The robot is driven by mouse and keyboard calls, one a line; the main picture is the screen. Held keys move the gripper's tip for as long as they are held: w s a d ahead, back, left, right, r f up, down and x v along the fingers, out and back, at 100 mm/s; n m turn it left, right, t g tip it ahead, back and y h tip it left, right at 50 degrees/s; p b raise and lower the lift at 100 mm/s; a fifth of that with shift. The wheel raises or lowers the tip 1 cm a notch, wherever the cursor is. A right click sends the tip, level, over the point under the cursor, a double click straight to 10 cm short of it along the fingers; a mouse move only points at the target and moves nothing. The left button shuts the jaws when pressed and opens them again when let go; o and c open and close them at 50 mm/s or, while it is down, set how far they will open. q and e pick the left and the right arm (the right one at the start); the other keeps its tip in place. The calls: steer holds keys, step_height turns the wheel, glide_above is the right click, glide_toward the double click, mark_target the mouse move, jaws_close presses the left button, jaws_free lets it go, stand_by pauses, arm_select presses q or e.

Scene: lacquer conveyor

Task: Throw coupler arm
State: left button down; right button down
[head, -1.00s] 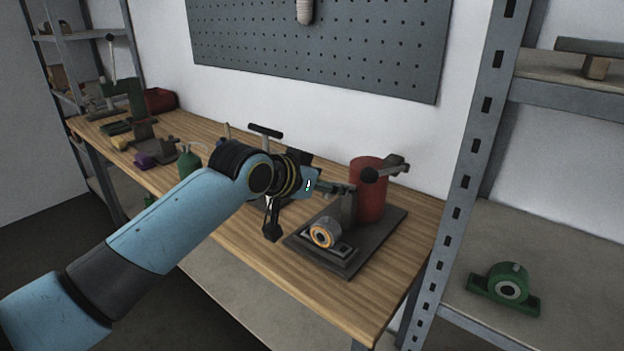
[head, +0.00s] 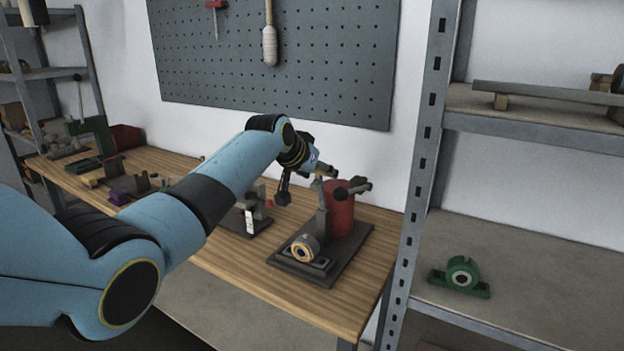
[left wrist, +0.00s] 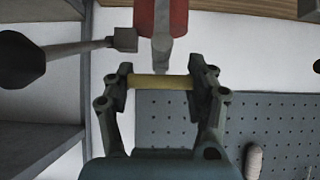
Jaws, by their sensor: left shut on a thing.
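The coupler device stands on a dark base plate (head: 345,262) on the bench, with a red cylinder (head: 340,208) at its back. A grey arm (head: 322,215) rises in front of the cylinder, leaning slightly left. My left gripper (head: 325,172) is at the arm's top end. In the left wrist view, the fingers (left wrist: 162,82) are shut on a yellow crossbar (left wrist: 160,82), and a grey piece (left wrist: 162,50) meets it from the red part (left wrist: 160,15). A lever with a black knob (left wrist: 15,60) is beside it. My right gripper is not in view.
An orange-ringed bearing (head: 303,248) sits on the plate's front. A small fixture (head: 245,215) stands left of the plate. The pegboard (head: 280,60) is behind. A shelf upright (head: 413,190) stands close on the right, and a green bearing block (head: 460,275) lies on the shelf.

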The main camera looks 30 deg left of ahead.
arm_select(q)
steer(key=shift+w+r, duration=0.3)
steer(key=shift+w, duration=0.55)
steer(key=c, duration=1.2)
jaws_free()
steer(key=shift+w, duration=0.1)
steer(key=o, duration=0.7)
steer(key=shift+s, duration=0.5)
steer(key=shift+o, duration=0.5)
steer(key=shift+w+f, duration=0.15)
steer(key=shift+f, duration=0.05)
steer(key=v, duration=1.2)
